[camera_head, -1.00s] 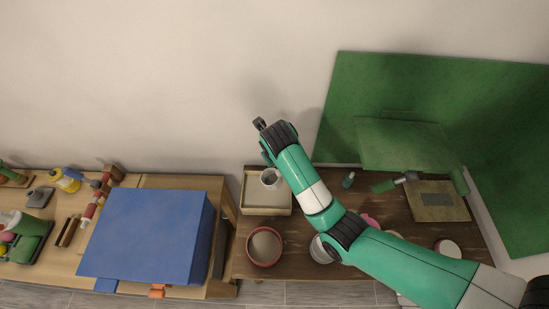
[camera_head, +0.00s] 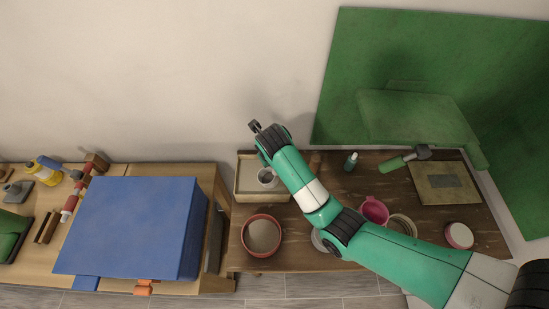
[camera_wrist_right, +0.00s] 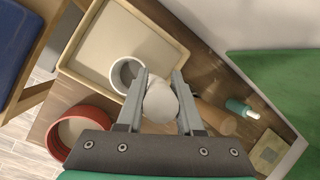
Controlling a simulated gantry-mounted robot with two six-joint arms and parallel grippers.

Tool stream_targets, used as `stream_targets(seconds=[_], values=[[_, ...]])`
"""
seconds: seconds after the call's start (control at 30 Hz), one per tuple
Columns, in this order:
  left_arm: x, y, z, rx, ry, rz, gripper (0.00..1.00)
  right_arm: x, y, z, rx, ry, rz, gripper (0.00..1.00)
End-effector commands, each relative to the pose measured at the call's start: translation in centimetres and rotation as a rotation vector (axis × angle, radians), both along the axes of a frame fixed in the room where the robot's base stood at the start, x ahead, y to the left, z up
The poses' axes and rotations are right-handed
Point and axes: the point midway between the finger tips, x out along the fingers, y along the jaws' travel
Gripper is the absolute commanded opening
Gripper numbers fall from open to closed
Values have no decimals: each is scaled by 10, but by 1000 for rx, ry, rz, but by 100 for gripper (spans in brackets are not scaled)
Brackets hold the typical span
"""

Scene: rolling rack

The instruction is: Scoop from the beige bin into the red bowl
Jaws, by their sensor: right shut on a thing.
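The beige bin (camera_head: 240,190) is a shallow square tray at the rack's left end; it also shows at the top of the right wrist view (camera_wrist_right: 83,52). The red bowl (camera_head: 246,249) stands just in front of it, with a greyish-beige inside; it also shows in the wrist view (camera_wrist_right: 54,142). A pale cup-shaped scoop (camera_head: 267,178) shows over the bin's front right part; its round mouth (camera_wrist_right: 124,74) faces the wrist camera. My right gripper (camera_wrist_right: 160,78) is shut on the scoop's rounded white part. I cannot tell what the scoop holds. My left gripper is out of view.
A wooden-handled thing (camera_wrist_right: 216,118) and a small teal bottle (camera_head: 351,162) stand right of the bin. A pink cup (camera_head: 374,211) and other round containers stand further right. A large blue box (camera_head: 130,225) is on the left table. A wall rises behind.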

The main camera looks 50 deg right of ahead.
Motion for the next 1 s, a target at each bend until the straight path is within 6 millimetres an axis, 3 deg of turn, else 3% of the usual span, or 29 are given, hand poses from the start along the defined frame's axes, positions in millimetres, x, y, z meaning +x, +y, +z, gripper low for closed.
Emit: stream_targets(seconds=[0.13, 0.53, 1.0], values=[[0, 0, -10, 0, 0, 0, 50, 0, 0, -9, 0, -1, 0, 0], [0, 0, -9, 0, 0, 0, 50, 0, 0, -8, 0, -1, 0, 0], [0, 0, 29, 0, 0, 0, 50, 0, 0, 29, 0, -1, 0, 0]])
